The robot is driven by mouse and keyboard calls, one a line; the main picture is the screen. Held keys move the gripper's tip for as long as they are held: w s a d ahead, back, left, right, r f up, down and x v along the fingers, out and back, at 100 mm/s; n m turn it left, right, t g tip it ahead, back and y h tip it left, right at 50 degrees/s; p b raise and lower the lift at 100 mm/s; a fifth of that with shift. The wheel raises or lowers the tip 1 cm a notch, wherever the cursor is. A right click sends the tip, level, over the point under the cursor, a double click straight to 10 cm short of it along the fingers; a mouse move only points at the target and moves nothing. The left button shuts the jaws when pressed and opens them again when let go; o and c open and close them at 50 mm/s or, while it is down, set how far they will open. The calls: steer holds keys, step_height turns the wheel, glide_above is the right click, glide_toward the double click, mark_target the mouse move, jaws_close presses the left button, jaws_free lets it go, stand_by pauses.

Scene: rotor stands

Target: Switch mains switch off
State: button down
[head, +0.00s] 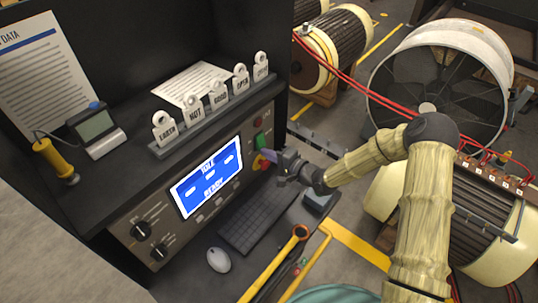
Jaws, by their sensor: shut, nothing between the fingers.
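The instrument panel stands at the left in the head view, with a lit blue screen (208,178) in its face. To the right of the screen are a green button (260,141) and, below it, a yellow and red switch (264,160), which looks like the mains switch. My gripper (272,157) is shut and empty, right at this switch, and partly covers it. I cannot tell whether it touches the switch, nor read the switch's position. My arm reaches in from the right.
A keyboard (258,220), a mouse (218,260) and yellow-handled tools (274,264) lie below the panel. Several labelled tags stand in a rack (214,119) above it. A meter (96,128) is on the shelf. Rotors (337,48) and red cables are at the right.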

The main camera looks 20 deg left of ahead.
steer(key=shift+f+y+b, duration=0.3)
steer(key=shift+f+b, duration=0.05)
steer(key=shift+b, duration=0.5)
steer(key=b, duration=0.2)
steer(key=f+y+b, duration=0.1)
steer(key=b, duration=0.1)
steer(key=shift+w+a+t+y, duration=0.1)
steer(key=shift+a+t+y, duration=0.1)
steer(key=shift+t+y, duration=0.15)
steer(key=shift+a+r+y+b, duration=0.2)
steer(key=shift+y+b, duration=0.25)
steer(key=shift+b, duration=0.6)
steer(key=f+b+v, duration=0.1)
steer(key=b+v, duration=0.2)
steer(key=v, duration=1.1)
steer(key=shift+f, duration=0.2)
steer(key=shift+w+a+t, duration=0.1)
steer(key=shift+w+t, duration=0.1)
steer(key=shift+t, duration=0.05)
